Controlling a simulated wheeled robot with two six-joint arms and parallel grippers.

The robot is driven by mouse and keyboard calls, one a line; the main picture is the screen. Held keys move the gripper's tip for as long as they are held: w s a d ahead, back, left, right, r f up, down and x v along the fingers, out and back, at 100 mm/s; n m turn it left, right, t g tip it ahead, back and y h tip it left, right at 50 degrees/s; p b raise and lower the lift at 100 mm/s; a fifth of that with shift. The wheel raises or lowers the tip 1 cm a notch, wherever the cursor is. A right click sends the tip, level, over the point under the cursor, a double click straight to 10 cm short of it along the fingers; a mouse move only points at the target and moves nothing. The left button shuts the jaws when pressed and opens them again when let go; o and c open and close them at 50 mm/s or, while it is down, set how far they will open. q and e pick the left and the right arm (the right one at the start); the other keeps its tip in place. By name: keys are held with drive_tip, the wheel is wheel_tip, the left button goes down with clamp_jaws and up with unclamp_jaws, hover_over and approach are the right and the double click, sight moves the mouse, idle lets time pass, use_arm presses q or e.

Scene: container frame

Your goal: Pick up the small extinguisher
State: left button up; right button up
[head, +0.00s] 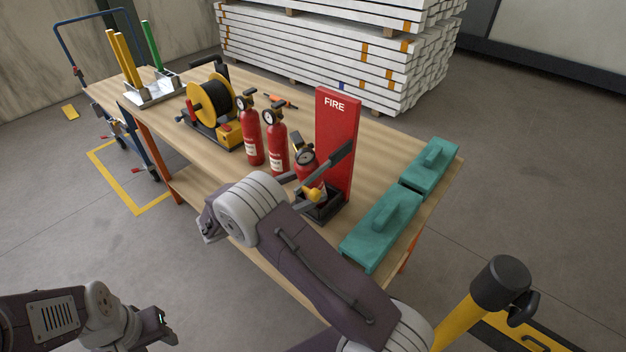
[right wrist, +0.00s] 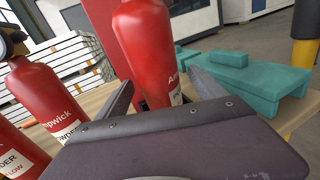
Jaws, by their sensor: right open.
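The small extinguisher (head: 305,166), red with a gauge on top, stands in a black holder (head: 326,208) at the foot of the red FIRE board (head: 338,130). My right gripper (head: 318,168) is open, with one finger on either side of the small extinguisher. In the right wrist view the red extinguisher body (right wrist: 150,50) rises between the spread fingers (right wrist: 158,92); I cannot tell whether they touch it. Its lower part is partly hidden by the gripper. My left gripper (head: 160,325) is low at the left, away from the table; its opening is unclear.
Two taller red extinguishers, one (head: 252,137) and another (head: 275,145), stand close to the left. A yellow cable reel (head: 210,105) is farther left. Two teal cases, one (head: 382,228) and another (head: 430,165), lie right on the wooden table (head: 385,150). A yellow post (head: 455,325) stands front right.

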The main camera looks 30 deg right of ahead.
sight(321, 179)
drive_tip(key=d, duration=0.4)
drive_tip(key=shift+w+d+r, duration=0.1)
drive_tip(key=shift+w+d, duration=0.15)
drive_tip(key=shift+d, duration=0.1)
drive_tip(key=shift+a, duration=0.1)
drive_tip(key=c, duration=0.5)
clamp_jaws()
drive_tip(key=shift+r, duration=0.1)
